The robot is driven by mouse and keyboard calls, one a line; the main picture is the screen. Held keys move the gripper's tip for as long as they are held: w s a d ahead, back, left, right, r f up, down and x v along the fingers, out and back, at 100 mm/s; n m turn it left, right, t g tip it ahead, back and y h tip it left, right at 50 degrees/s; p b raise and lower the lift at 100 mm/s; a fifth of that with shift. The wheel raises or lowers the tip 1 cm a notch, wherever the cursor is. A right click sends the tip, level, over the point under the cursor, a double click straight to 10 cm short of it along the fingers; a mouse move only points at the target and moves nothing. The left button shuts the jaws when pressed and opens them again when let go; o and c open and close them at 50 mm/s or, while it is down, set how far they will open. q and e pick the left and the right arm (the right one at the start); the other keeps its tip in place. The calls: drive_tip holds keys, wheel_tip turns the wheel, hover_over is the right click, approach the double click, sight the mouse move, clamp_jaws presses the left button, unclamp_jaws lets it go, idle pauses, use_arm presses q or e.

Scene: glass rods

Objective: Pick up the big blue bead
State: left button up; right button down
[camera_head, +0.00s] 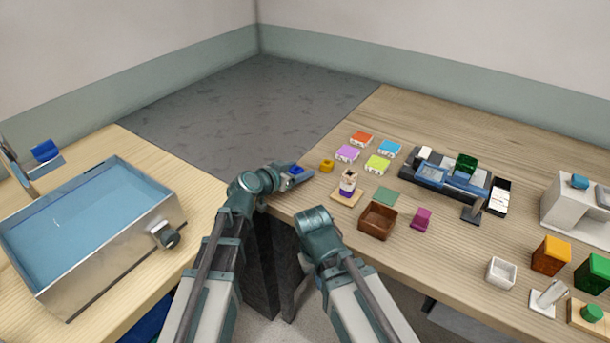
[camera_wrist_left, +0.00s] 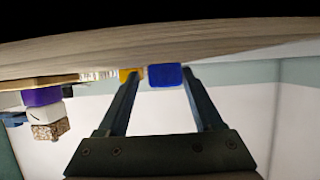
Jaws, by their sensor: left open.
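The big blue bead (camera_head: 296,169) is a blue block at the left edge of the right-hand table. My left gripper (camera_head: 297,177) is open at this edge, right at the bead. In the left wrist view the blue bead (camera_wrist_left: 165,75) shows between the tips of the two open fingers (camera_wrist_left: 160,82), nearer the right finger. I cannot tell whether a finger touches it. My right arm (camera_head: 313,222) shows in the head view, but its gripper is not visible.
A yellow bead (camera_head: 326,165) sits just right of the blue one. A small stack on a wooden base (camera_head: 347,196), a brown box (camera_head: 378,221) and several coloured tiles (camera_head: 361,139) are further right. A water basin (camera_head: 110,275) stands on the left table.

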use_arm(q)
drive_tip(key=shift+w, duration=0.1)
drive_tip(key=shift+a, duration=0.1)
drive_tip(key=shift+c, duration=0.7)
clamp_jaws()
drive_tip(key=shift+r, duration=0.1)
